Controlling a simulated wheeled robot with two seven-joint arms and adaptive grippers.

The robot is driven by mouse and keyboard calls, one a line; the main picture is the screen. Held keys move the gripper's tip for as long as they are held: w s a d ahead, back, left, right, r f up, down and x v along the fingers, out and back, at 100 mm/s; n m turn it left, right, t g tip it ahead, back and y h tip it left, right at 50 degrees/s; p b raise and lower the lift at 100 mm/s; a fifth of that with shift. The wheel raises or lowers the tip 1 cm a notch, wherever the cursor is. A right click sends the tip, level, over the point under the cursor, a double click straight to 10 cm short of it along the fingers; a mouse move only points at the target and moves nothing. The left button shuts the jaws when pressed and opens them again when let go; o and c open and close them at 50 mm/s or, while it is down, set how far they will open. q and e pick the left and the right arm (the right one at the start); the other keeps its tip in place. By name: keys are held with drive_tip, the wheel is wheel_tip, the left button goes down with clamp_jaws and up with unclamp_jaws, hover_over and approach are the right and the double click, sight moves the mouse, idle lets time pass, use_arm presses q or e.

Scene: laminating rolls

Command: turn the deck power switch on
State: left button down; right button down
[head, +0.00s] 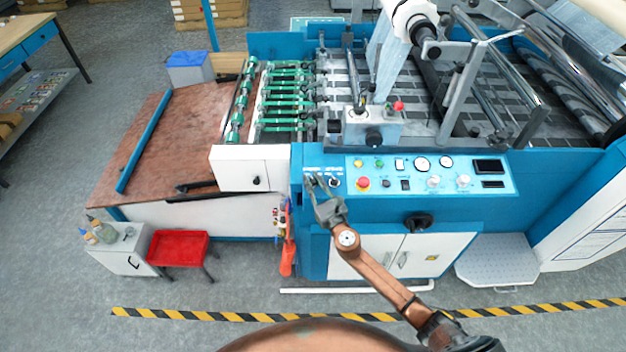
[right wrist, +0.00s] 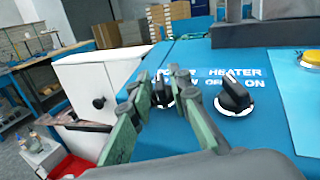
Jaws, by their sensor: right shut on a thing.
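The deck power switch (right wrist: 162,93) is a black rotary knob on the blue panel, under white lettering partly covered by my fingers. My right gripper (head: 317,181) reaches the left end of the control panel. In the right wrist view its green fingers (right wrist: 157,88) are closed around the power knob, one on each side. The heater knob (right wrist: 234,95), black with a white pointer line, stands just right of the fingers and apart from them. It also shows in the head view (head: 335,182). The knob's exact pointer direction is hidden by the fingers. My left gripper is out of view.
A red emergency button (head: 362,183) on a yellow base, gauges and other buttons sit farther right on the light-blue panel (head: 450,172). A white cabinet box (head: 240,168) stands left of the gripper. A red stool (head: 178,248) stands on the floor.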

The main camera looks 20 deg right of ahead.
drive_tip(key=m+h, duration=0.2)
drive_tip(key=m+h+p, duration=0.1)
drive_tip(key=shift+a+h, duration=0.25)
drive_tip(key=shift+h, duration=0.15)
drive_tip(key=shift+m+h, duration=1)
drive_tip(key=shift+h, duration=0.2)
drive_tip(key=m+g+h, duration=0.1)
drive_tip(key=m+h, duration=0.2)
drive_tip(key=h, duration=0.1)
drive_tip(key=shift+f+g+b, duration=0.1)
drive_tip(key=shift+g+b, duration=0.2)
drive_tip(key=shift+d+m+g+h+b, duration=0.1)
drive_tip(key=shift+m+g+h+b, duration=0.85)
drive_tip(key=shift+m+g+h, duration=1.15)
drive_tip(key=shift+m+h, duration=0.4)
drive_tip(key=c, duration=2.1)
unclamp_jaws()
